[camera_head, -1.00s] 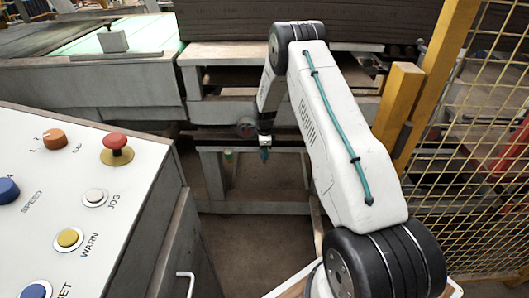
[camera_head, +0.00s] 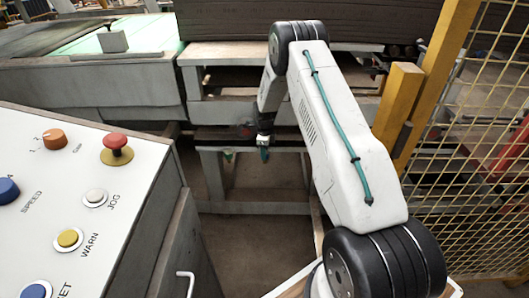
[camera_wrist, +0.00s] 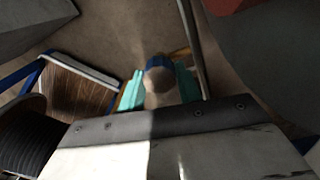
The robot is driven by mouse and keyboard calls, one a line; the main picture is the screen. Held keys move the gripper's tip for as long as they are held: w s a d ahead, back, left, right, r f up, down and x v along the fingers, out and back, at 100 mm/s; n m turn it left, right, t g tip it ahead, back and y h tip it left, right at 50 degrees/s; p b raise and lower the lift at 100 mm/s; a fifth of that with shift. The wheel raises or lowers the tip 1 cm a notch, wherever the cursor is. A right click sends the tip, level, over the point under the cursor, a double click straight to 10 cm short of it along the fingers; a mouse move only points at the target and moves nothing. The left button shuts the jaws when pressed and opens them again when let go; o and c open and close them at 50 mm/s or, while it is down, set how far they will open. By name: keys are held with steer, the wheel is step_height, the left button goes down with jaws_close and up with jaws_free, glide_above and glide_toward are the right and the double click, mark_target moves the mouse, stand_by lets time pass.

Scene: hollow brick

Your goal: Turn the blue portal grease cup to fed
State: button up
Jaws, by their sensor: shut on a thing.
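The blue grease cup (camera_wrist: 158,63) shows in the wrist view as a round piece with a blue rim and a pale, worn face. My gripper (camera_wrist: 158,84) has its two teal fingers on either side of the cup, shut on it. In the head view my gripper (camera_head: 264,154) hangs low in front of the grey frame under the machine. The cup cannot be made out there. No fed mark or pointer can be read in either view.
A control panel (camera_head: 70,190) with knobs and buttons stands at the left. A yellow post (camera_head: 398,105) and mesh fence (camera_head: 470,150) close off the right. A small green and orange piece (camera_head: 228,156) shows left of my gripper. The floor below is clear.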

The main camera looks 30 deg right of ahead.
steer(key=o, duration=0.7)
step_height(320, 180, up, 8)
steer(key=shift+w+f, duration=0.1)
stand_by(0.4)
